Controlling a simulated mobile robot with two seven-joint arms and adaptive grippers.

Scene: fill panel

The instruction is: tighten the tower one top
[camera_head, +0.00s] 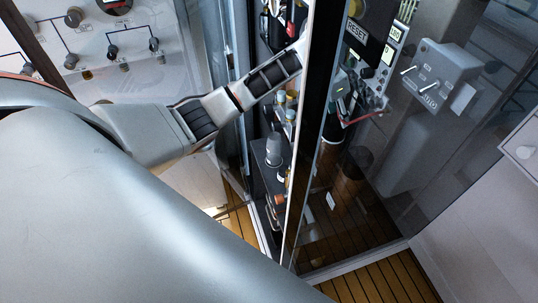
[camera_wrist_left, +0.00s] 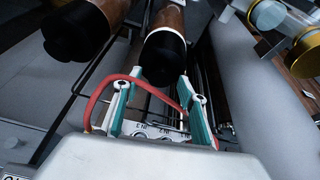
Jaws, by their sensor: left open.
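My left gripper (camera_wrist_left: 158,86) is open, with two teal-lined fingers spread apart. A copper-brown cylinder with a black end (camera_wrist_left: 165,55) lies just beyond the fingertips, roughly between them; I cannot tell whether they touch. A second such cylinder (camera_wrist_left: 80,32) is to its left. No label shows which one is tower one. A red cable (camera_wrist_left: 92,103) curves around the fingers. In the head view, my left arm reaches behind the door edge, and the gripper (camera_head: 366,100) shows small and unclear through the glass. Brown, black-topped cylinders (camera_head: 345,185) stand below it. My right gripper is out of view.
A tall glass door with a pale edge (camera_head: 301,150) stands beside my left arm. A grey box with switches (camera_head: 440,75) is at the right. A panel with knobs (camera_head: 95,45) is at upper left. Glass jars with gold rims (camera_wrist_left: 268,15) are at upper right in the wrist view.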

